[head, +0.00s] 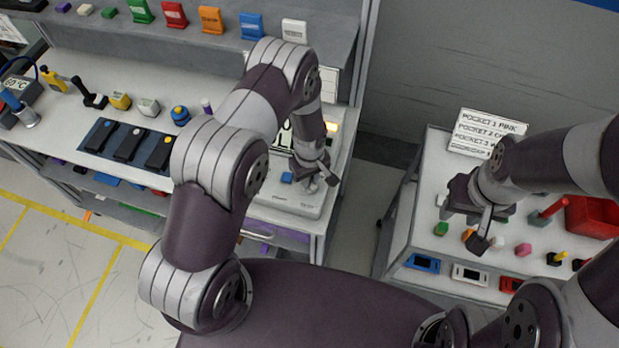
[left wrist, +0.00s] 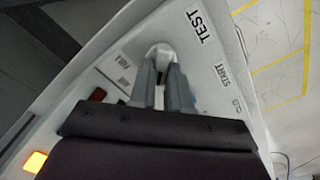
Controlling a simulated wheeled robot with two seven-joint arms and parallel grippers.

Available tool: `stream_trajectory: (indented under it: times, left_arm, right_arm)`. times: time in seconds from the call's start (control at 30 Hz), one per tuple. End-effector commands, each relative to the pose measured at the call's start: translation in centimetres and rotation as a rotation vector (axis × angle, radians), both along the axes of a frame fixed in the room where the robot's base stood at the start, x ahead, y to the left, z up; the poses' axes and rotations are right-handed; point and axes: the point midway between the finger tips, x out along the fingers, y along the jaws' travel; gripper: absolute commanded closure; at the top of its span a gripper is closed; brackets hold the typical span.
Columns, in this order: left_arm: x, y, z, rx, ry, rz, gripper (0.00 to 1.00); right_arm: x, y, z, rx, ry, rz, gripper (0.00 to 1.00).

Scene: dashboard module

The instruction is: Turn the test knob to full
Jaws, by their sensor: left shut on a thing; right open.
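The grey-white dashboard module (head: 290,205) sits at the right end of the left bench. My left gripper (head: 318,183) is over its panel, fingers pointing down. In the left wrist view the fingers of my left gripper (left wrist: 166,62) are shut around the pale test knob (left wrist: 158,48), beside the printed TEST label (left wrist: 200,27). Only the knob's rounded end shows; its pointer and dial setting are hidden. My right gripper (head: 479,235) is open and empty above the right-hand table.
On the module, an orange lamp (left wrist: 35,161) is lit and a red lamp (left wrist: 97,95) looks dark. A blue button (head: 287,177) sits beside my left gripper. A START label (left wrist: 221,75) is near TEST. The right table holds small coloured parts, a red bin (head: 592,217) and a pocket sign (head: 487,132).

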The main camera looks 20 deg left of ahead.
Motion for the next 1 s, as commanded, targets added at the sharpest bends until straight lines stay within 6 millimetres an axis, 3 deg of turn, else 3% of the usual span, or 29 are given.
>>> stream_trajectory:
  times: [1.0]
  left_arm:
    - [0.6,-0.6,0.2,0.000,-0.013,-0.938,1.00]
  right_arm:
    - [0.0,0.0,-5.6,0.000,0.000,0.000,0.57]
